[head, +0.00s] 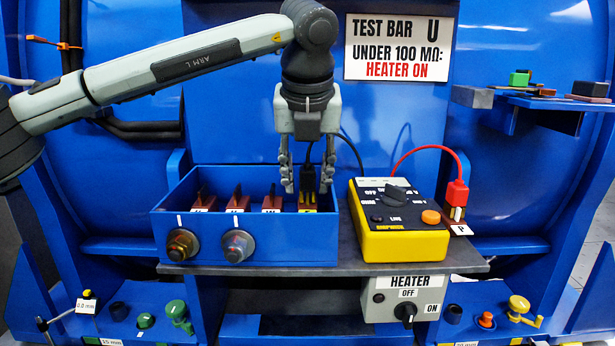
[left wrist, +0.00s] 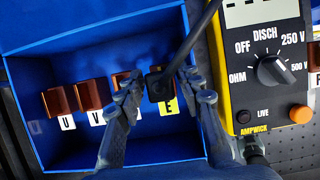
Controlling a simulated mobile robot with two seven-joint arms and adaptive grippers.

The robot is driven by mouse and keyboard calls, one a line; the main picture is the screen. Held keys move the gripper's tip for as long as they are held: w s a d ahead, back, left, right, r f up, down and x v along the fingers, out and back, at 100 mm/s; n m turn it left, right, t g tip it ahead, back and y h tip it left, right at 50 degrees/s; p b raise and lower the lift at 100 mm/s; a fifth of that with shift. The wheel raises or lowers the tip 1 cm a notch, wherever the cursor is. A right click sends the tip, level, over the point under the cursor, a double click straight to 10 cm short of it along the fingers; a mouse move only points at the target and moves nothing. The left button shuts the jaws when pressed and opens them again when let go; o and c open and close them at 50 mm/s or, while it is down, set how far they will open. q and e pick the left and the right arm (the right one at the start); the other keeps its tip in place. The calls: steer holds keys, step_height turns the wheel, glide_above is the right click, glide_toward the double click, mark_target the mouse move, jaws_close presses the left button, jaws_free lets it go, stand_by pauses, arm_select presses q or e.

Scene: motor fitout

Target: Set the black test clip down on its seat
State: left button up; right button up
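The black test clip (head: 307,187) is at the copper block with the yellow E label (head: 307,210), the rightmost block in the blue box. In the left wrist view the clip (left wrist: 159,82) covers much of that block, and its black lead runs up and away. My left gripper (head: 307,190) points down into the box with one finger on each side of the clip. The fingers (left wrist: 160,88) stand apart, with a visible gap to the clip, so the gripper looks open. Whether the clip fully touches the block is hard to tell. My right gripper is not in view.
The yellow tester (head: 402,244) stands just right of the box (head: 230,253). A red clip (head: 457,192) sits on the post labelled P, its red lead arching to the tester. The heater switch box (head: 380,300) hangs under the shelf. Other blocks stand left in the box.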

arm_select(q)
steer(key=shift+o, duration=0.2)
steer(key=v, duration=1.2)
